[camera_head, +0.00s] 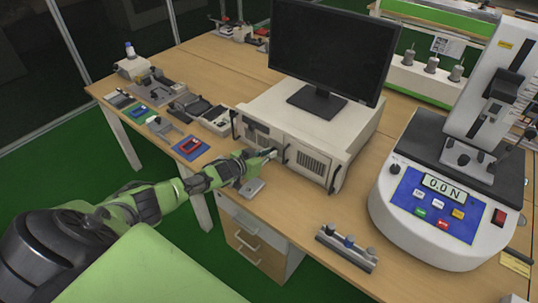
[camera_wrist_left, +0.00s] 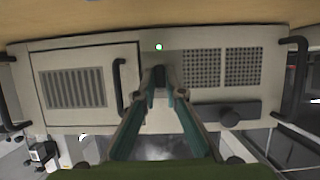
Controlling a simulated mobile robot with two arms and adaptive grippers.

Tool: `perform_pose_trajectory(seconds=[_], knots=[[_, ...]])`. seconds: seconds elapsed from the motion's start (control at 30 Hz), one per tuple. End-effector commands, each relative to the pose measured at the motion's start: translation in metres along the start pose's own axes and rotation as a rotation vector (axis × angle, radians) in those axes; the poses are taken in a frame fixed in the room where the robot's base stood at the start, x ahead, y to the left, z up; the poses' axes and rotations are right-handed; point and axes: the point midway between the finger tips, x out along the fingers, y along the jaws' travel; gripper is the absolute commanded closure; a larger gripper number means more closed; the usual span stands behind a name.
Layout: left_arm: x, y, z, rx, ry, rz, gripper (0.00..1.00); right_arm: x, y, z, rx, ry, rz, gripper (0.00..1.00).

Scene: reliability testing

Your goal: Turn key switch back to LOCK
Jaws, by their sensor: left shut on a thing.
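The beige rack computer case (camera_head: 310,128) stands on the wooden table under a monitor, and its front panel fills the left wrist view (camera_wrist_left: 210,38). My left gripper (camera_head: 268,154) reaches the middle of that front panel. In the left wrist view, the fingers of my left gripper (camera_wrist_left: 159,76) close together at the panel, between the door handle and the vent grilles, shut on the key switch. The fingertips cover the key, so its angle and the LOCK marking cannot be made out. My right gripper is out of view.
A black door handle (camera_wrist_left: 121,87) stands out close beside the fingers, and a dark knob (camera_wrist_left: 230,116) is on the other side. A force tester (camera_head: 440,205) stands at the right. A small block with knobs (camera_head: 346,248) lies near the table's front edge.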

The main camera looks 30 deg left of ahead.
Motion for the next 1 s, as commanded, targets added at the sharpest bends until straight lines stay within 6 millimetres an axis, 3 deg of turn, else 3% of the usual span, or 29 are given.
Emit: perform_pose_trajectory(seconds=[0.33,0.4,0.43,0.8,1.0], knots=[[0.000,-0.001,-0.002,-0.003,0.003,0.000,1.00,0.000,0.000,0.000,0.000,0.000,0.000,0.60],[0.000,-0.001,-0.002,-0.003,0.003,0.000,0.74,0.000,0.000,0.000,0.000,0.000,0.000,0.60],[0.000,-0.001,-0.002,-0.002,0.003,0.000,0.73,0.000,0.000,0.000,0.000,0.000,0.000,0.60],[-0.001,0.000,-0.001,-0.002,0.001,0.000,0.73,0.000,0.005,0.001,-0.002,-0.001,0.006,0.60],[-0.014,0.000,0.002,-0.004,-0.001,0.001,0.73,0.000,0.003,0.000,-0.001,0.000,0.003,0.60]])
